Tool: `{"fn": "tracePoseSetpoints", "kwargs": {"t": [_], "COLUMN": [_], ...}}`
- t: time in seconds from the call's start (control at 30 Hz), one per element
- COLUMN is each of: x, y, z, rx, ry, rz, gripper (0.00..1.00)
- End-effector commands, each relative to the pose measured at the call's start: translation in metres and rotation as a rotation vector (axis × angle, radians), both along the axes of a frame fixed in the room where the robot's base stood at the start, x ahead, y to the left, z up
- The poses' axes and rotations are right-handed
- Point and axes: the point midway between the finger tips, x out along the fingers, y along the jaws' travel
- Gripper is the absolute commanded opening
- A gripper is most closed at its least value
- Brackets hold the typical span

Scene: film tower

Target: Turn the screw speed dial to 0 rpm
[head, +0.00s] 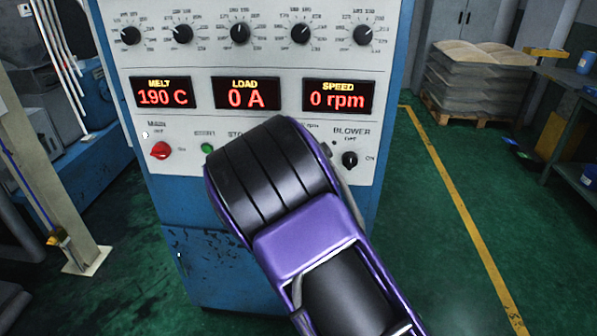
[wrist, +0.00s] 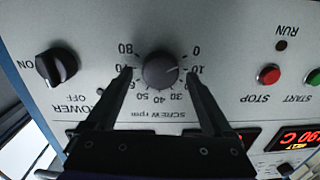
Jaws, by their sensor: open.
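The screw speed dial (wrist: 161,70) is a round dark grey knob on the light panel in the wrist view, which shows the panel upside down. Its scale runs from 0 to 80, and its light pointer mark appears to point near the 10, on the side towards 0. My gripper (wrist: 160,76) is open, with one finger on each side of the knob; I cannot tell if they touch it. In the head view my arm hides the dial and my gripper. The speed display (head: 338,96) reads 0 rpm.
The blower switch (wrist: 57,67) is left of the dial in the wrist view; the red stop button (wrist: 269,74) and green start button (wrist: 313,77) are right of it. The red main switch (head: 161,150) and a row of temperature knobs (head: 240,34) are on the same panel.

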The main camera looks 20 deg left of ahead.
Motion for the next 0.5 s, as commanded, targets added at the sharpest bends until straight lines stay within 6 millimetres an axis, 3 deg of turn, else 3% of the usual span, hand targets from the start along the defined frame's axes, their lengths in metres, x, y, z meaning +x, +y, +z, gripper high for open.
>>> {"fn": "tracePoseSetpoints", "kwargs": {"t": [0.17, 0.5], "x": [-0.022, -0.101], "y": [-0.006, -0.028], "z": [0.001, 0.003], "rx": [0.0, 0.0], "ry": [0.002, 0.003], "rz": [0.001, 0.003], "gripper": [0.86, 0.86]}}
